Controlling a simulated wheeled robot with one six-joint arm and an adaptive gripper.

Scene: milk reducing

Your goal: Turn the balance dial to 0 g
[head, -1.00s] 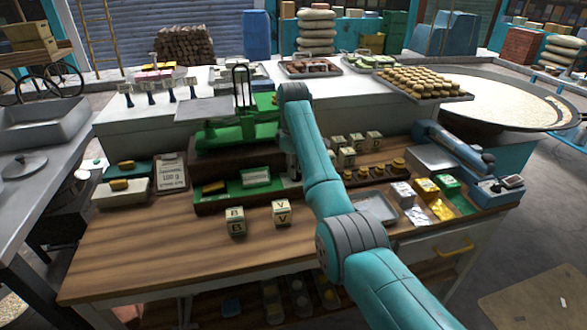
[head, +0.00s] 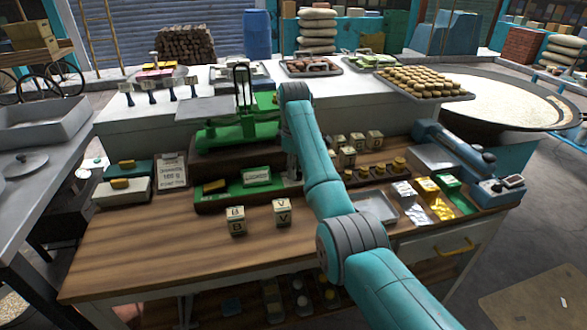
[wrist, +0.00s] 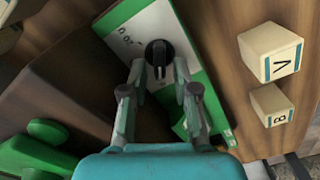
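The green balance (head: 235,135) stands on a dark wooden base at the back of the workbench. A black dial knob (wrist: 158,52) sits on a white panel (wrist: 135,28) with a green edge in the wrist view. My gripper (wrist: 159,68) is over this panel, with one finger on each side of the knob. Narrow gaps seem to show between the fingertips and the knob, so the fingers look open. The dial's setting cannot be read. In the head view my arm hides the dial. A white readout (head: 257,176) on the green front panel carries small, illegible text.
Two lettered cubes, B (head: 236,221) and V (head: 282,213), stand on the bench in front. A grey text card (head: 172,170) is left of the balance. Small trays with wrapped blocks (head: 403,191) lie to the right. The front left benchtop is clear.

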